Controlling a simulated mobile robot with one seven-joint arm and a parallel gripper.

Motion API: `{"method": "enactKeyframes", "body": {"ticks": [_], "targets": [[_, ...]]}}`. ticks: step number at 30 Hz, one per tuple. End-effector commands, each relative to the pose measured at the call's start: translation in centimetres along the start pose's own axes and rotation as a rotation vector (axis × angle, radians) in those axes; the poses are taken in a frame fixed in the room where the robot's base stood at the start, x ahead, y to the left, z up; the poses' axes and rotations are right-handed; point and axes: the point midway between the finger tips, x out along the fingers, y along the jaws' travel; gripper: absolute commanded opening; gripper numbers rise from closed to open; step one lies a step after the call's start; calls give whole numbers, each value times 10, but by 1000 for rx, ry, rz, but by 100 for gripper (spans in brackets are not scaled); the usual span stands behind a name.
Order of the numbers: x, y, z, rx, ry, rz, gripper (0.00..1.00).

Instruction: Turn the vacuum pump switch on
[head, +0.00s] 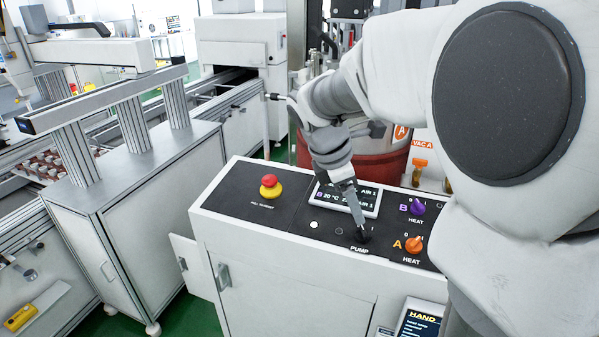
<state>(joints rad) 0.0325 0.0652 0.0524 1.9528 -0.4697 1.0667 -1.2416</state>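The black pump switch (364,237) is on the dark top of the white control cabinet (290,262), just above the PUMP label. My gripper (359,222) points down at the switch from above, and its fingertips reach it or nearly so. The fingers cover part of the switch, so I cannot tell its position, whether they touch it, or whether they are open or shut.
A red and yellow emergency stop (270,186) is left on the panel. A purple B heat knob (417,207) and an orange A heat knob (413,244) sit close to the right. A small display (370,198) is behind my gripper. A cabinet door (192,267) stands open.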

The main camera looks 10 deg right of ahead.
Motion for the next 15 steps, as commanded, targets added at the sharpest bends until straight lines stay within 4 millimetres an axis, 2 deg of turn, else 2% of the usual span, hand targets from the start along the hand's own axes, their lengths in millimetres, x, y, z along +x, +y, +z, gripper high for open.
{"method": "enactKeyframes", "body": {"ticks": [1,6,12,15], "targets": [[14,-2,0,1,-1,-6,74],[50,-1,0,1,0,-5,74],[83,-1,0,1,0,-2,74],[93,0,0,2,1,-1,74]]}}
